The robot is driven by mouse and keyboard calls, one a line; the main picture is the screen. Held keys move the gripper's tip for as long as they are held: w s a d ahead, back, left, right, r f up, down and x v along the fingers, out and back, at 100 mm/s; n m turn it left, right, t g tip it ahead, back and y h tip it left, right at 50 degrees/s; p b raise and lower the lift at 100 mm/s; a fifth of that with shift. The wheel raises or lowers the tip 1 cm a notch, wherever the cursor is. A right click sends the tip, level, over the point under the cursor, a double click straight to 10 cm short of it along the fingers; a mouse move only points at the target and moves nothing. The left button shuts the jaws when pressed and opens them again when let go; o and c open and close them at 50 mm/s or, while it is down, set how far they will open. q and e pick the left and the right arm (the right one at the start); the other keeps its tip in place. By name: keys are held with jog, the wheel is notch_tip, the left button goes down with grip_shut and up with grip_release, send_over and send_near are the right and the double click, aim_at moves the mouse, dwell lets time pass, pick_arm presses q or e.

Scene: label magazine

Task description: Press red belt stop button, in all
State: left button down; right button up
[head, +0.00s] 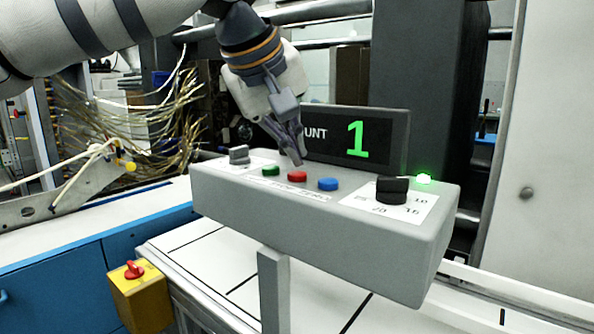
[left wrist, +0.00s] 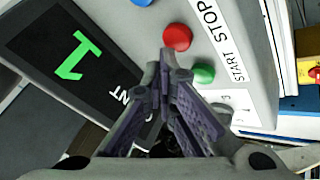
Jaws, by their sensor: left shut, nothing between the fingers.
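The red button (head: 297,176) sits on top of a grey control box (head: 310,215), between a green button (head: 270,171) and a blue button (head: 328,184). In the left wrist view the red button (left wrist: 177,37) lies just beyond my fingertips, beside the printed word STOP. The green button (left wrist: 203,74) is next to it by the word START. My left gripper (head: 297,160) is shut and empty, pointing down just above and behind the red button. It also shows in the left wrist view (left wrist: 167,62). A small gap appears between fingertips and button. My right gripper is not in view.
A black display (head: 385,140) with a green 1 stands behind the buttons. A black selector knob (head: 392,190) and a lit green lamp (head: 424,179) are on the right of the box. A yellow box with a red knob (head: 134,270) is at lower left.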

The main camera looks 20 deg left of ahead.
aim_at(292, 172)
pick_arm(q)
jog(key=shift+f, duration=0.15)
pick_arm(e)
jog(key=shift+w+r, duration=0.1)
pick_arm(q)
jog(key=shift+f, duration=0.6)
dwell(0.7)
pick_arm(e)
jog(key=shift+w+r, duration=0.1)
pick_arm(q)
jog(key=shift+s+r+p, duration=0.1)
jog(key=shift+r+p, duration=0.8)
jog(key=shift+r, duration=0.25)
jog(key=shift+f, duration=0.15)
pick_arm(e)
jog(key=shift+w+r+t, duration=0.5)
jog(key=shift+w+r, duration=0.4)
pick_arm(q)
notch_tip(292, 172, up, 4)
jog(key=shift+f+p, duration=0.1)
jog(key=shift+p, duration=0.75)
jog(key=shift+r, duration=0.7)
jog(key=shift+f, duration=0.1)
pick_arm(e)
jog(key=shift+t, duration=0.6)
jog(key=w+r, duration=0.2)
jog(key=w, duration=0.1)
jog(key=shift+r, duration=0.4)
